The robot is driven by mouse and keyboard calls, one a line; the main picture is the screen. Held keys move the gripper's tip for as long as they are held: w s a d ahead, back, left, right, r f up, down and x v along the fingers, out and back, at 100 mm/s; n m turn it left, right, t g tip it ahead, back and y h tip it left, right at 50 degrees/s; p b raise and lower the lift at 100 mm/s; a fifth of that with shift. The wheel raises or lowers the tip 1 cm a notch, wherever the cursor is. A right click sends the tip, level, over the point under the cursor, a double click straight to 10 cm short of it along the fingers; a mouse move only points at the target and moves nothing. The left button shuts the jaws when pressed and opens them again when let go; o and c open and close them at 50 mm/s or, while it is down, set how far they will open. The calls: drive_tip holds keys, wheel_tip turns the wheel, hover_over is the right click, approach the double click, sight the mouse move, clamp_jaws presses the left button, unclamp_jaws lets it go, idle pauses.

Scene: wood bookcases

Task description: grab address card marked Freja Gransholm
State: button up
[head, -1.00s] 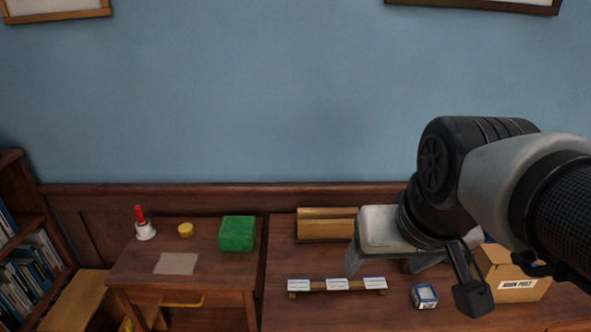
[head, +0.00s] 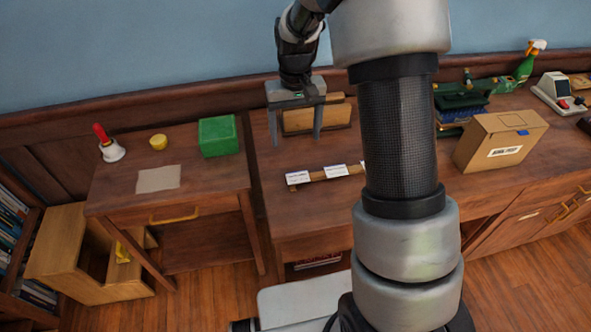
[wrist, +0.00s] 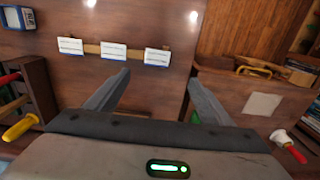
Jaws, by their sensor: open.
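Three white address cards stand in a row on a low wooden rail on the desk; their names are too small to read. In the head view I see the left card (head: 298,178) and the middle card (head: 335,171); the third is mostly hidden behind my arm. All three show in the wrist view: left card (wrist: 70,46), middle card (wrist: 113,51) and right card (wrist: 157,57). My gripper (head: 297,142) is open and empty, fingers pointing down, apart from the cards. In the wrist view its fingertips (wrist: 160,77) frame the area just below the right card.
A wooden holder (head: 320,116) stands behind my gripper. A cardboard box (head: 500,140) is right of my arm. A green box (head: 217,136), yellow round item (head: 158,142), bell (head: 111,149) and paper sheet (head: 158,178) sit on the left side table. A gap separates the two tables.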

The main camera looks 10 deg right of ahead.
hover_over(298, 179)
drive_tip(key=f, duration=1)
drive_tip(key=shift+w+a, duration=0.2)
drive_tip(key=shift+a, duration=0.1)
drive_tip(key=f, duration=0.4)
drive_tip(key=shift+s+d, duration=0.25)
drive_tip(key=shift+d, duration=0.1)
drive_tip(key=shift+f, duration=0.55)
drive_tip(key=shift+f, duration=0.1)
drive_tip(key=c, duration=1.1)
